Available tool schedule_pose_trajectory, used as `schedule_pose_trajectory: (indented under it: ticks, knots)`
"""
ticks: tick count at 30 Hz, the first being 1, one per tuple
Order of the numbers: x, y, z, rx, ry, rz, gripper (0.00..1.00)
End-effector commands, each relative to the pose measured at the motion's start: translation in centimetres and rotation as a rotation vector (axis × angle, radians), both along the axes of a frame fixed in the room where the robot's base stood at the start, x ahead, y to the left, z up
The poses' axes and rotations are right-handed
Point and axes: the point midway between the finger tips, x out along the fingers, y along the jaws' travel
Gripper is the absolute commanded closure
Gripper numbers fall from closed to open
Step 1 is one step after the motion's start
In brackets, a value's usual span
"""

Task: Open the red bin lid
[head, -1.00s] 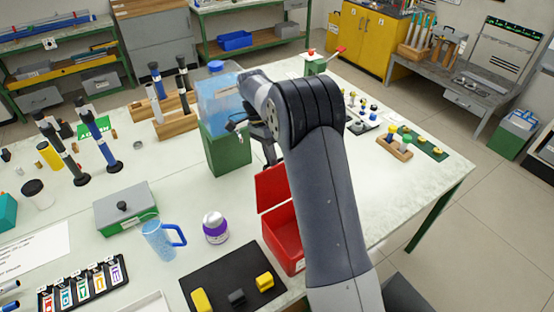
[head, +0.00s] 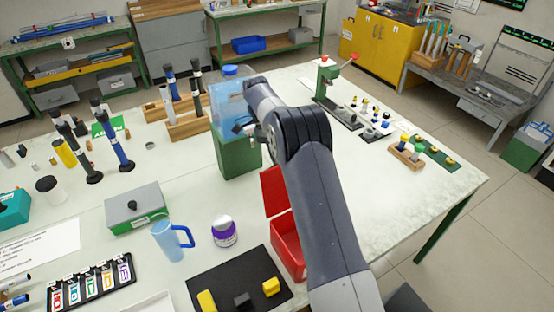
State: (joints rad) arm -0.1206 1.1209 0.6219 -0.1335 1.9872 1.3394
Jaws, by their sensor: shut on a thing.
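The red bin (head: 288,246) stands on the table, partly hidden behind my arm. Its red lid (head: 273,190) stands raised at the bin's back edge, so the bin is open. My gripper (head: 243,126) is beyond the lid and appears above and left of it, in front of the clear blue-tinted box on a green base. A gap shows between the visible jaws and the lid. The jaws are small, dark and partly hidden by my wrist. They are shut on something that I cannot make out.
The clear box with its green base (head: 239,157) is close to my gripper. A purple-banded jar (head: 223,232), a blue mug (head: 168,238) and a black mat with yellow blocks (head: 238,279) lie left of the bin.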

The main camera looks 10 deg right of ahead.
Motion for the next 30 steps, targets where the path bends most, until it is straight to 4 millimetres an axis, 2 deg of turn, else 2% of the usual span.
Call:
schedule_pose_trajectory:
  ticks: [1, 3, 4, 12, 30]
  knots:
    - [-0.28, 0.04, -0.84, 0.001, 0.016, 0.0, 1.0]
    - [-0.28, 0.04, -0.84, 0.001, 0.016, 0.0, 1.0]
    - [-0.27, 0.04, -0.84, 0.001, 0.016, 0.0, 0.88]
    - [-0.15, 0.01, -0.5, 0.0, 0.009, 0.001, 0.67]
    - [-0.14, -0.05, -0.18, 0.002, 0.0, 0.0, 0.67]
